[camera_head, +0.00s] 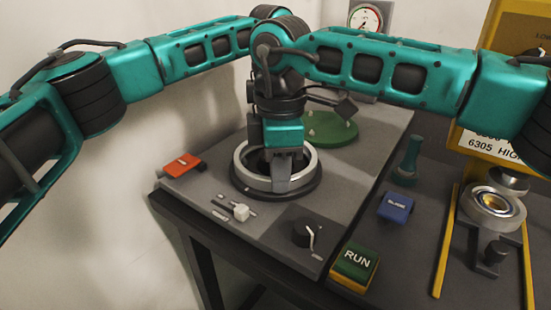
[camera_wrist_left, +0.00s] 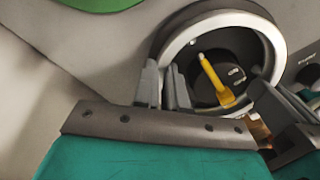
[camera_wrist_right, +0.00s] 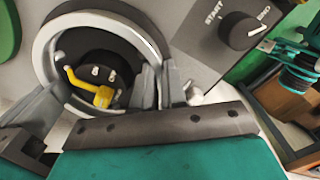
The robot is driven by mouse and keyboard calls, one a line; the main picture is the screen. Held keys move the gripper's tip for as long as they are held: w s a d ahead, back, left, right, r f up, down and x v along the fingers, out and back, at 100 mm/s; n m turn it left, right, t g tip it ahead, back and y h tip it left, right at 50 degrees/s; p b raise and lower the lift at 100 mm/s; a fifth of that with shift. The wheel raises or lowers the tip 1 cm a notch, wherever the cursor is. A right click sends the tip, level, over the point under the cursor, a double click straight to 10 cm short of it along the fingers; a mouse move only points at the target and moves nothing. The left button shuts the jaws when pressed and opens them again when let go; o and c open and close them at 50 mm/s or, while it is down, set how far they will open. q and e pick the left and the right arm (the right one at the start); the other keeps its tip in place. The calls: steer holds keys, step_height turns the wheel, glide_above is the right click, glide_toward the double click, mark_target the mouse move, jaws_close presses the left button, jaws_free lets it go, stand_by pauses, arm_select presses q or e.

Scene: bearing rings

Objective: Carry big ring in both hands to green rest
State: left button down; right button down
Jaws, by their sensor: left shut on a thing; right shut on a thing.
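The big ring (camera_head: 243,178) is a wide silver band over a dark round base (camera_head: 303,195) on the grey panel. My right gripper (camera_head: 284,183) is shut on its near wall, and the right wrist view shows the fingers (camera_wrist_right: 160,86) astride the rim (camera_wrist_right: 48,50). My left gripper is hidden behind the right one in the head view. In the left wrist view its fingers (camera_wrist_left: 164,88) are shut on the ring wall (camera_wrist_left: 270,40). I cannot tell whether the ring touches the base. The green rest (camera_head: 335,133) is a round disc with small pale pegs behind the ring.
An orange block (camera_head: 183,165), a white slider knob (camera_head: 241,211) and a black dial (camera_head: 308,233) surround the ring. The RUN button (camera_head: 355,263), a blue block (camera_head: 396,207), a green post (camera_head: 408,160) and a small bearing (camera_head: 493,208) are at right. A yellow hooked part (camera_wrist_right: 92,90) shows inside the ring.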

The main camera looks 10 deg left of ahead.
arm_select(q)
steer(key=shift+r, duration=0.2)
arm_select(e)
steer(key=shift+r, duration=0.15)
stand_by(0.4)
